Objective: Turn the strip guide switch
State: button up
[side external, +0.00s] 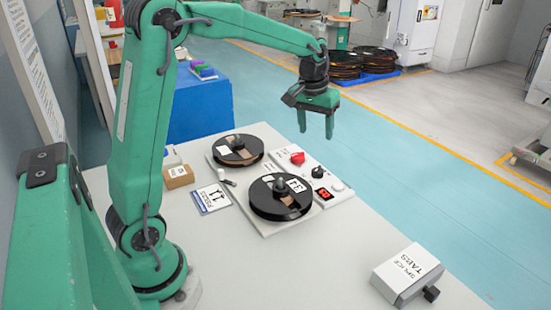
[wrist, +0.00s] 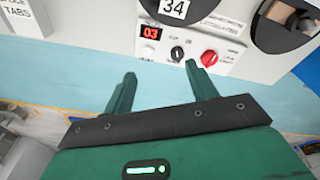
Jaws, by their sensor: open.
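A white control panel (side external: 326,198) beside the two reels carries a red knob (side external: 297,158), a black knob (side external: 318,171) and a pale round button (side external: 338,185). The panel lettering is too small to read, so I cannot tell which control is the strip guide switch. The black knob (wrist: 177,53) and red knob (wrist: 209,58) also show in the wrist view. My gripper (side external: 316,134) is open and empty, pointing down above the panel and apart from it. In the wrist view, its fingertips (wrist: 160,70) appear below the black knob.
Two black reels, one at the back (side external: 232,158) and one in front (side external: 267,208), stand left of the panel. A red display (side external: 323,194) reads 03. A splice tabs box (side external: 399,289) sits at the front right. The front middle of the table (side external: 300,265) is clear.

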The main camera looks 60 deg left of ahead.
aim_at(318, 168)
jog(key=w+a+f+n, duration=0.1)
jog(key=w+a+f, duration=0.1)
jog(key=f, duration=0.1)
jog(key=w+a+f+g, duration=0.1)
jog(key=w+a+f, duration=0.1)
jog(key=w+f, duration=0.1)
jog(key=w+a+f+n, duration=0.1)
jog(key=w+a+f, duration=0.2)
jog(key=f, duration=0.2)
jog(key=shift+f+n+g, duration=0.25)
jog(key=shift+n+g, duration=0.05)
jog(key=shift+g, duration=0.1)
jog(key=shift+f, duration=0.1)
jog(key=shift+f, duration=3.8)
jog(key=c, duration=1)
